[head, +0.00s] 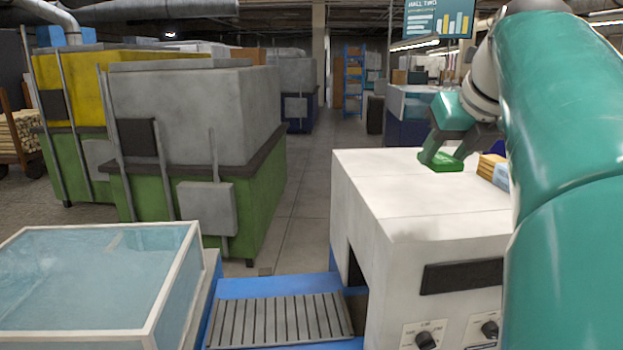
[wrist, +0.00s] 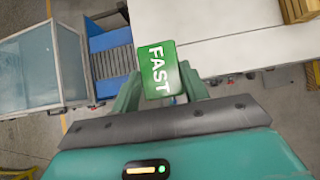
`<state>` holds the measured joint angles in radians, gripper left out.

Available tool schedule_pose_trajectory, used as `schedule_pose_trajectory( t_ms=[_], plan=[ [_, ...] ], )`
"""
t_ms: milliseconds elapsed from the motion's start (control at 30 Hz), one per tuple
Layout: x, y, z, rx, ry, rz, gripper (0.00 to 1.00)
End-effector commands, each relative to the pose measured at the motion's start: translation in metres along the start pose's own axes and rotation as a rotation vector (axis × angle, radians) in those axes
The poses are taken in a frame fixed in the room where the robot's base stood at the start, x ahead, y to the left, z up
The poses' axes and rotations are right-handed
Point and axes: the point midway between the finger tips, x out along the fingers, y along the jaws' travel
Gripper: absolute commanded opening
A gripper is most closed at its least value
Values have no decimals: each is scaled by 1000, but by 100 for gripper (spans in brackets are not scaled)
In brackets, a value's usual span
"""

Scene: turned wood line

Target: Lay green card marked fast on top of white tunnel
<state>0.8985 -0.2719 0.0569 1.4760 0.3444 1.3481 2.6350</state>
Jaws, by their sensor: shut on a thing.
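The green card (wrist: 157,70), with FAST in white letters, is between the fingers of my gripper (wrist: 160,88) in the wrist view. My gripper is shut on it. In the head view the card (head: 447,166) shows as a small green piece under my gripper (head: 444,157), seen against the top of the white tunnel (head: 400,185). I cannot tell whether it touches that top. In the wrist view the white tunnel (wrist: 235,45) lies to the right of and behind the card. The tunnel top near the card looks bare.
A wooden block (head: 490,166) and a pale blue item (head: 502,176) sit on the tunnel's right side. A blue conveyor with slats (head: 280,320) meets the tunnel's left opening. A glass-sided tank (head: 90,280) stands at the front left. Grey and green machines (head: 195,110) stand behind.

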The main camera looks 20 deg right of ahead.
Motion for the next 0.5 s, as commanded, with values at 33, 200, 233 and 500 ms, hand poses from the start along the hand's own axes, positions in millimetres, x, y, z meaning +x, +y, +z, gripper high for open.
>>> schedule_pose_trajectory(
  t_ms=[33, 200, 233, 500],
  plan=[
    [5, -4, 1, 2, 2, 0, 23],
    [34, -24, 11, 5, 5, 2, 23],
    [40, -28, 14, 4, 5, 2, 23],
    [95, -59, 27, 4, 5, 2, 23]
  ],
)
